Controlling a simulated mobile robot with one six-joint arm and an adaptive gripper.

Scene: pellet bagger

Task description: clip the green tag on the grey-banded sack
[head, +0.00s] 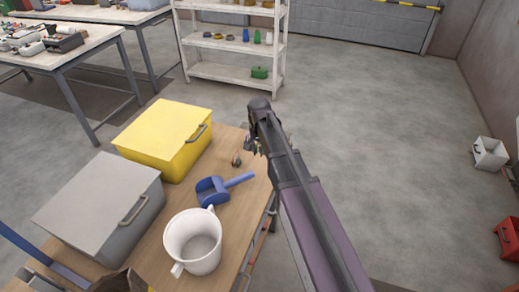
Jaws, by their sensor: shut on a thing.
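My gripper (251,146) is at the far right edge of the wooden table, mostly hidden behind my own arm. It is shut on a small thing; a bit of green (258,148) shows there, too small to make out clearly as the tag. A brown shape (121,283) is cut off at the bottom edge of the view; I cannot tell whether it is a sack. I see no grey band on it.
On the wooden table (228,225) stand a yellow lidded box (165,135), a grey lidded box (98,205), a blue scoop (214,189) and a white two-handled pot (192,243). A small dark piece (237,160) lies near my gripper.

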